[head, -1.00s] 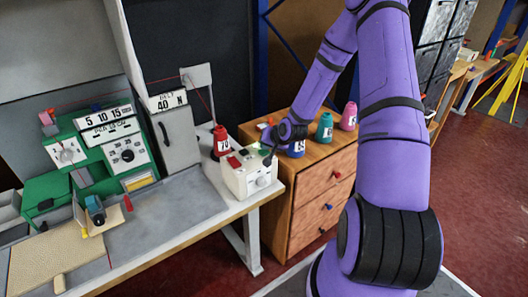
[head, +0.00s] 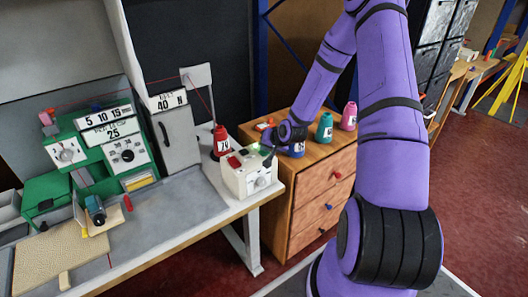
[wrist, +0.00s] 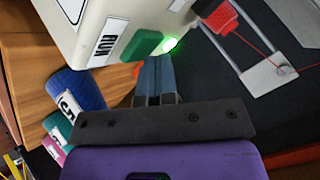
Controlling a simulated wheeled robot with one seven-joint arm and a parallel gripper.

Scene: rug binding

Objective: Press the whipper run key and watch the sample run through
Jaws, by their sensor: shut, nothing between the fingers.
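The white control box (head: 248,178) stands at the table's right end. In the wrist view, its green key (wrist: 143,44) lies beside the RUN label (wrist: 107,43), and a green lamp (wrist: 172,45) glows next to the key. My gripper (wrist: 154,62) is shut and empty, its fingertips at the key's edge; I cannot tell whether they touch it. In the head view my gripper (head: 270,152) is at the box's top right. The green whipper machine (head: 105,150) stands at left, with the tan sample (head: 55,252) lying flat before it.
A red thread cone (head: 221,142) stands behind the box. Blue, teal (head: 324,128) and pink cones stand on the wooden drawer cabinet (head: 312,195) at right, close to my arm. The grey tabletop (head: 175,208) between machine and box is clear.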

